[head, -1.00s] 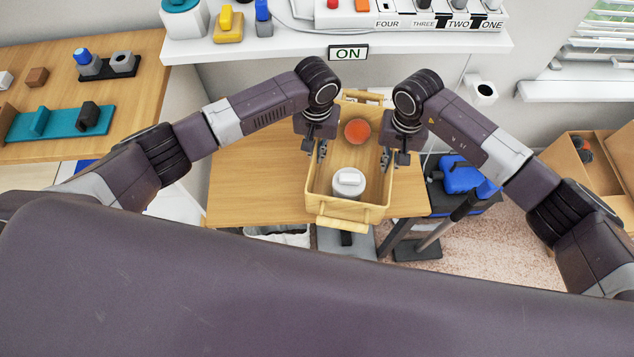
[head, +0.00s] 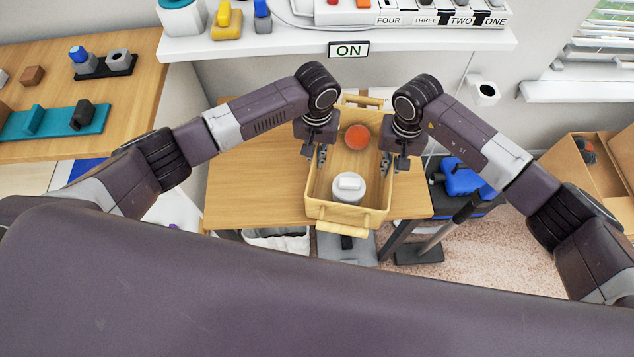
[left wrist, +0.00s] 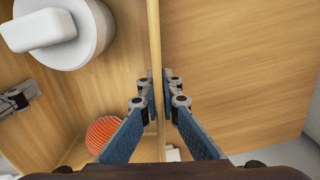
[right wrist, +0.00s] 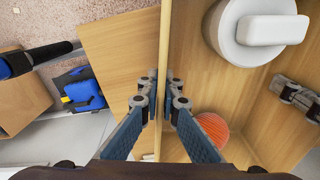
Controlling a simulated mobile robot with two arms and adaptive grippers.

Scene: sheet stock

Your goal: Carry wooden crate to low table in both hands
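The wooden crate (head: 314,204) is a light box with a handle at each end. It holds an orange ball (head: 357,136) and a white round container (head: 348,188) with a block-shaped top. My left gripper (left wrist: 160,100) has one finger on each side of the crate's left wall and pinches it. My right gripper (right wrist: 164,98) pinches the opposite wall the same way. The crate looks level. It is over the low wooden table (head: 255,180), its near end at or past the front edge. I cannot tell whether it touches the tabletop.
A white shelf (head: 290,45) with devices and an ON sign (head: 348,50) runs along the back. A wooden side table (head: 130,50) stands at the left. A blue object (head: 462,178) and a cardboard box (head: 575,165) are at the right. The low table's left part is clear.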

